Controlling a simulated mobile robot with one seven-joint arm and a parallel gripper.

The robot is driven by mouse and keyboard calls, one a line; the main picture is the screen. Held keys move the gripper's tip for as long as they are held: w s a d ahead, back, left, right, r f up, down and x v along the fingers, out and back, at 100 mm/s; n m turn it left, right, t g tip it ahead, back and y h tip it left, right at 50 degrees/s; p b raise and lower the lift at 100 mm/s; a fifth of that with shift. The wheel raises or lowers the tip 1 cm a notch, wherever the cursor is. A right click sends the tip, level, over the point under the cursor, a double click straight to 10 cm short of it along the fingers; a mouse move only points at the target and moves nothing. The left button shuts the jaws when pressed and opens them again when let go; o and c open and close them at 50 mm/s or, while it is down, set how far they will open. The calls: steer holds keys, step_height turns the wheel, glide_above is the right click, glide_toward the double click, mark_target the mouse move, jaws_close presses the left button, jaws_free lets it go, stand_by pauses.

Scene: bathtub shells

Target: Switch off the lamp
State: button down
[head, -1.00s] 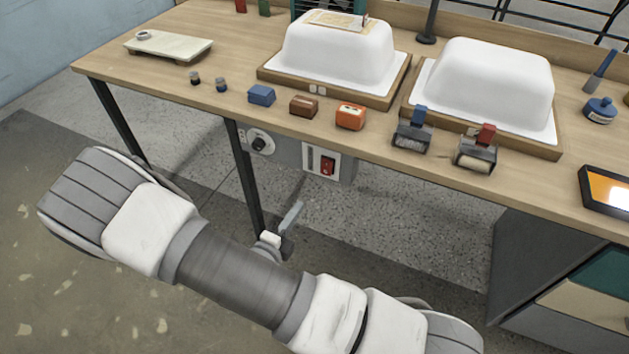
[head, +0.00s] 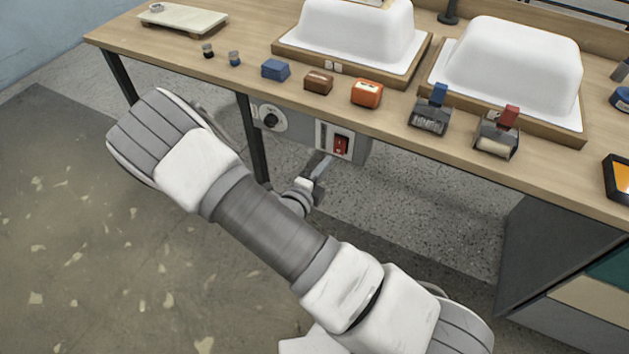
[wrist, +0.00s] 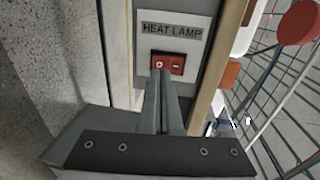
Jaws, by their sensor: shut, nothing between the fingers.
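A red rocker switch (head: 341,145) sits on a pale plate of the grey control box under the bench's front edge. In the wrist view the red switch (wrist: 174,64) lies below a label reading "HEAT LAMP" (wrist: 172,30) and shows an "O" mark and a dash. I cannot tell which side is pressed in. My gripper (wrist: 164,76) is shut and empty, its fingertips at the switch's lower edge in that view; I cannot tell whether they touch it. In the head view my gripper (head: 324,160) is just below and left of the switch. The lamp itself is not clearly visible.
A round dial (head: 270,118) is on the same box, left of the switch. The wooden bench (head: 400,138) overhangs the box and carries two white shells, small blocks and rollers. A bench leg (head: 254,150) stands left of my gripper. The floor in front is clear.

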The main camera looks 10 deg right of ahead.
mark_target(337, 149)
steer(key=shift+b+x, duration=0.45)
steer(key=shift+x, duration=1.6)
steer(key=shift+w+d+f+t+h+b, duration=0.2)
steer(key=shift+f+t+h+b, duration=0.1)
steer(key=shift+t+b, duration=0.1)
steer(key=shift+r, duration=0.25)
steer(key=shift+s+a+f+p, duration=0.15)
steer(key=shift+s+a+p, duration=0.25)
steer(key=shift+s, duration=0.05)
steer(key=f+p+v, duration=0.2)
steer(key=v, duration=1.1)
steer(key=shift+f, duration=0.4)
